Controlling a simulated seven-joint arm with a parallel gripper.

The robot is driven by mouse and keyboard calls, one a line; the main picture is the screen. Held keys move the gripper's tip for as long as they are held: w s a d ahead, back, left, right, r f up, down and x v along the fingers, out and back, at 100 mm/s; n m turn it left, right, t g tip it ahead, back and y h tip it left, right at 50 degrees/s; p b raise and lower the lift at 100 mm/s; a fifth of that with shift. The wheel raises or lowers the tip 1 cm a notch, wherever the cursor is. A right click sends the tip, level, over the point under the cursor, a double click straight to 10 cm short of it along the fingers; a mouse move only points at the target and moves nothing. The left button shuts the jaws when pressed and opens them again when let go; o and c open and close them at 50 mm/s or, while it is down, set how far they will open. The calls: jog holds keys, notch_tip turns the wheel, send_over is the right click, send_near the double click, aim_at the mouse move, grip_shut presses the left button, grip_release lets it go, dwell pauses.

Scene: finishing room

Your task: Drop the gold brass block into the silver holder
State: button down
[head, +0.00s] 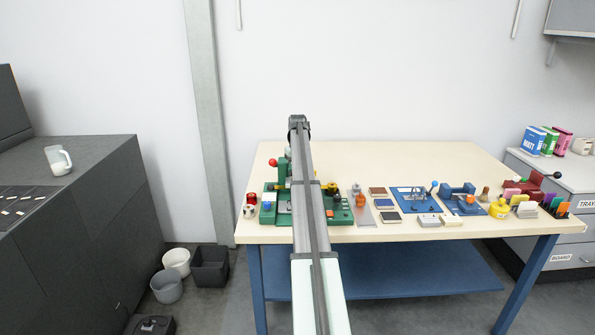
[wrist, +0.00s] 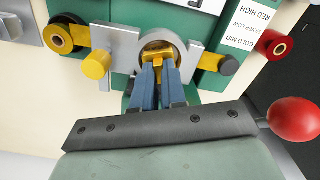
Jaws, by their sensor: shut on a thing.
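In the wrist view my gripper (wrist: 162,82) has its two blue fingers close together on the gold brass block (wrist: 158,49). The block sits at the mouth of a round silver holder (wrist: 181,49), which is mounted on the green machine. The ring surrounds the block in this view. I cannot tell how deep the block is or whether it touches the ring. In the head view my arm covers the gripper, block and holder.
The green machine (head: 284,207) stands at the table's left end. A red ball knob (wrist: 294,119) is close beside my gripper. Yellow (wrist: 97,65) and black-and-yellow (wrist: 227,65) knobs flank the holder. Blue fixtures (head: 412,198) and small blocks lie right on the cream table (head: 400,160); its back is clear.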

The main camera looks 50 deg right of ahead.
jog(key=c, duration=1.5)
grip_release()
jog(key=shift+o, duration=0.2)
notch_tip(320, 180, up, 11)
jog(key=shift+a+f, duration=0.1)
